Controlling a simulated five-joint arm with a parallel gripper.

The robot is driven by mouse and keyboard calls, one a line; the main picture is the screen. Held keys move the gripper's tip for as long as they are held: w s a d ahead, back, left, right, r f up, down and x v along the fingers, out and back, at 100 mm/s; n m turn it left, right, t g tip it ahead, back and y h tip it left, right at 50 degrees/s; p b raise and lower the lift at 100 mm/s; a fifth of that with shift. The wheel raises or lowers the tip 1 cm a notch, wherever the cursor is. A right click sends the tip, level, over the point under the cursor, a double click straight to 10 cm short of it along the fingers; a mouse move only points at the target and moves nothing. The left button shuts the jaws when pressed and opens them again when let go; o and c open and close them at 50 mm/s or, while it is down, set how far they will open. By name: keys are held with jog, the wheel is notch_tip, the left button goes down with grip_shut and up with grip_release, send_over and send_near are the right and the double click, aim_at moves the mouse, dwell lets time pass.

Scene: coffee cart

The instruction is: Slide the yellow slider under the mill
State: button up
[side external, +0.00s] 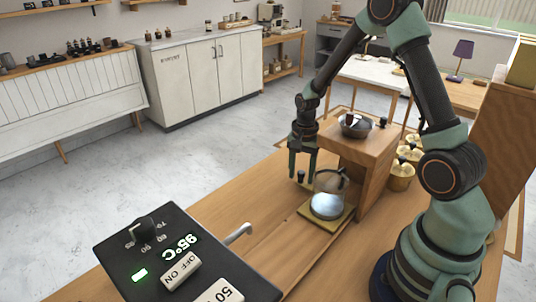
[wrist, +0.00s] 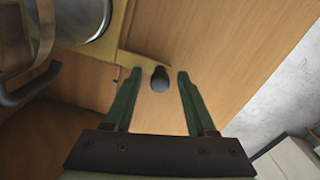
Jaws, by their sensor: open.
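The yellow slider (side external: 345,219) is a flat plate on the wooden counter, in front of the mill (side external: 352,158). In the wrist view the slider (wrist: 98,50) has a narrow arm ending in a dark round knob (wrist: 160,80). My gripper (side external: 301,173) is open and points down at the knob. In the wrist view my gripper (wrist: 160,75) has one finger on each side of the knob, with gaps showing.
A black control panel (side external: 200,262) showing 95°C stands at the front left, with a metal spout (side external: 238,234) beside it.

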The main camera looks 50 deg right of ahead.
grip_shut()
dwell(1.3)
